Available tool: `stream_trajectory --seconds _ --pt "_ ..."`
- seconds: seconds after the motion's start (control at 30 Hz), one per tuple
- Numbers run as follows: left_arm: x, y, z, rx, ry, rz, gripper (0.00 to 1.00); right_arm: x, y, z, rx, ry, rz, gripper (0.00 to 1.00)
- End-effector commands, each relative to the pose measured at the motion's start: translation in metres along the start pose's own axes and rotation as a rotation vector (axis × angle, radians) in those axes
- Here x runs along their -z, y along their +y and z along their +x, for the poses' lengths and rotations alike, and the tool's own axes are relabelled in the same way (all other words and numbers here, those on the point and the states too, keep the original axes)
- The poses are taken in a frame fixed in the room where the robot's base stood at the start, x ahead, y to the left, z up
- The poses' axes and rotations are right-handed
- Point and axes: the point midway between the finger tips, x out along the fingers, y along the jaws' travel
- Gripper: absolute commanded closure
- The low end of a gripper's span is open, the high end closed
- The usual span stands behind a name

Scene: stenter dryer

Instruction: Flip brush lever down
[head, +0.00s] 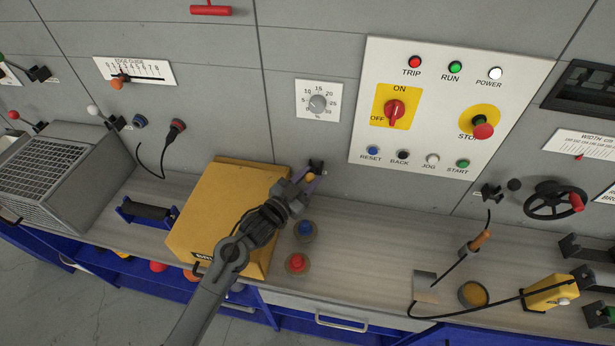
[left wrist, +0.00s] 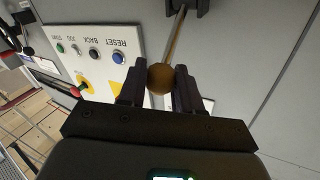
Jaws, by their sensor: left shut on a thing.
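A small lever with an amber ball knob (head: 310,177) is mounted on the grey wall by a dark bracket (head: 317,166), just above the back of the bench. In the left wrist view its ball knob (left wrist: 161,78) sits between my fingers, and its thin rod (left wrist: 174,38) runs up to the bracket (left wrist: 188,6). My left gripper (head: 307,182) is shut on the knob. The fingers hide part of the knob. No label for this lever is readable, and its exact angle is hard to tell. My right gripper is not in view.
A yellow box (head: 215,205) stands on the bench beside my left arm. Blue (head: 305,228) and red (head: 297,262) buttons are close to the right. A dial (head: 318,102) and control panel (head: 440,115) are above. Other ball-knob levers (head: 93,110) are further left.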

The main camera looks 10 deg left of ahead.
Motion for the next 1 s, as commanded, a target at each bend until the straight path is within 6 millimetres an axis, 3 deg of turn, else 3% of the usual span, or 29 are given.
stream_trajectory --seconds 0.03,0.2,0.23,0.37,0.77,1.0 --pt "-0.011 0.008 -0.001 -0.015 -0.022 -0.004 1.0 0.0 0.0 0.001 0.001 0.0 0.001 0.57" --pt "-0.011 0.008 -0.001 -0.014 -0.022 -0.004 1.0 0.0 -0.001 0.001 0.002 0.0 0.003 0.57" --pt "-0.011 0.008 -0.001 -0.014 -0.023 -0.004 0.63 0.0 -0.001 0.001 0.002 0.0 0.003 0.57" --pt "-0.009 0.006 -0.001 -0.011 -0.019 -0.004 0.44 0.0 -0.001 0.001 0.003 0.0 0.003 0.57" --pt "0.001 0.001 0.0 -0.004 -0.008 -0.001 0.44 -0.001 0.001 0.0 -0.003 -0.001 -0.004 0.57" --pt "0.033 -0.006 0.001 -0.007 -0.008 0.0 0.44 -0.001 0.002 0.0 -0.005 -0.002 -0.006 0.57"
